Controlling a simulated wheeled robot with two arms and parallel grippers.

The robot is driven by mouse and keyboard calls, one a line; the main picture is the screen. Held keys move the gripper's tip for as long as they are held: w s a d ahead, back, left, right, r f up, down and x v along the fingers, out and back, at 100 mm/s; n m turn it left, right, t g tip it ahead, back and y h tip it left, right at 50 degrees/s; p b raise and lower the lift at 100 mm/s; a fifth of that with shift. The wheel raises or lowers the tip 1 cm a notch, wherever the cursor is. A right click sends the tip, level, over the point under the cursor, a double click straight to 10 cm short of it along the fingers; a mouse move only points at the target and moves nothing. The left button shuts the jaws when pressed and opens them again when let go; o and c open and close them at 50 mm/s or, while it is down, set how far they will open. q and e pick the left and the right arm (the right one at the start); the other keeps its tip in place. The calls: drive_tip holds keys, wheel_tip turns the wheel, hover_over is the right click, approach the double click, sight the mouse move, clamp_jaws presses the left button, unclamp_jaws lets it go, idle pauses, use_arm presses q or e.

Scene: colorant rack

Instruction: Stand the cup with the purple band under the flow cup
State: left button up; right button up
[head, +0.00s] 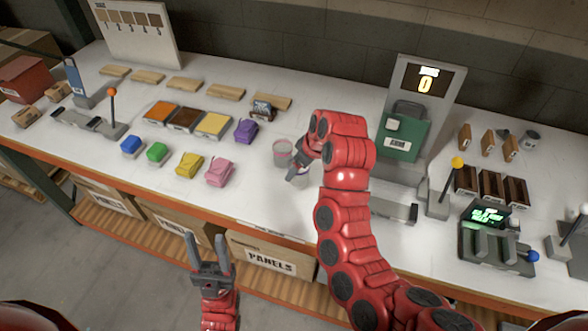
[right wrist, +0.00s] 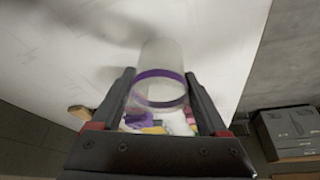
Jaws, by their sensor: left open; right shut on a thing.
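The clear cup with the purple band (right wrist: 160,88) is between the fingers of my right gripper (right wrist: 160,76) in the right wrist view. The gripper is shut on it. In the head view my right gripper (head: 296,174) is low over the front part of the white table, and its fingers and arm partly hide the cup. My left gripper (head: 208,240) is open and empty in front of the table edge. I cannot make out the flow cup for certain; my right arm hides part of the table.
Purple (head: 245,131) and pink (head: 219,173) blocks lie to the left.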

drive_tip(key=w, duration=0.1)
drive_tip(key=w+a+p, duration=0.1)
drive_tip(key=w, duration=0.1)
drive_tip(key=shift+w+r, duration=0.1)
drive_tip(key=shift+w, duration=0.15)
drive_tip(key=shift+w+a+p, duration=0.3)
drive_tip(key=shift+w+p, duration=0.15)
drive_tip(key=shift+w, duration=0.3)
wheel_tip(320, 180, down, 4)
drive_tip(key=p, duration=0.2)
drive_tip(key=shift+s+r+p, duration=0.1)
drive_tip(key=shift+r+p, duration=0.1)
drive_tip(key=shift+p, duration=0.1)
drive_tip(key=shift+f+b, duration=0.3)
drive_tip(key=shift+f, duration=0.1)
drive_tip(key=o, duration=1.2)
drive_tip(key=shift+r, duration=0.15)
